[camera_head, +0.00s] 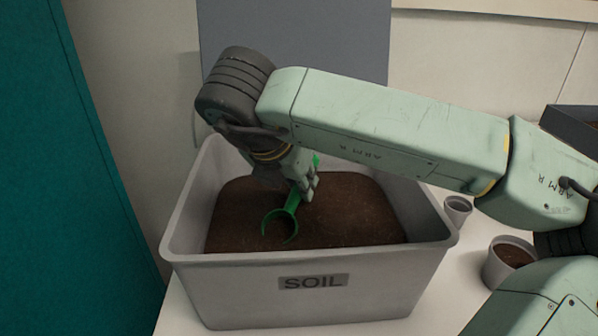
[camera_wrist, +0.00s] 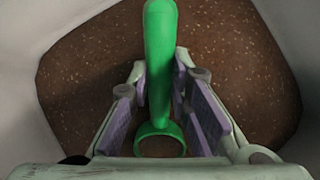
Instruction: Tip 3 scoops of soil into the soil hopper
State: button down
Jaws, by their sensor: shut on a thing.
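A grey bin labelled SOIL (camera_head: 313,283) stands on the white surface, holding brown soil (camera_head: 350,215). My gripper (camera_head: 306,186) is inside the bin, shut on the handle of a green scoop (camera_head: 284,216). The scoop's round head points toward the near side of the bin, at or just above the soil; I cannot tell whether it touches. In the wrist view the green handle (camera_wrist: 160,60) runs between the purple finger pads of my gripper (camera_wrist: 160,95). The scoop's load is not clear. I cannot identify a soil hopper in view.
A small grey pot (camera_head: 458,208) and a larger pot with soil (camera_head: 511,262) stand right of the bin. A dark tray (camera_head: 572,125) is at the right edge. A teal panel (camera_head: 70,180) stands close on the left. A grey panel (camera_head: 300,35) rises behind the bin.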

notch_tip(320, 180, down, 5)
jog(key=shift+w+r+p, duration=0.1)
jog(key=shift+p, duration=0.55)
jog(key=shift+w+d+g+y+p, duration=0.25)
jog(key=shift+g+p, duration=0.35)
jog(key=shift+p, duration=0.65)
jog(key=shift+g+y, duration=0.25)
jog(key=shift+g, duration=0.05)
jog(key=shift+r+p, duration=0.75)
jog(key=shift+r, duration=1.45)
notch_tip(320, 180, up, 14)
jog(key=g+y, duration=0.1)
jog(key=g, duration=0.1)
jog(key=shift+w+d+f, duration=0.15)
jog(key=shift+w, duration=0.2)
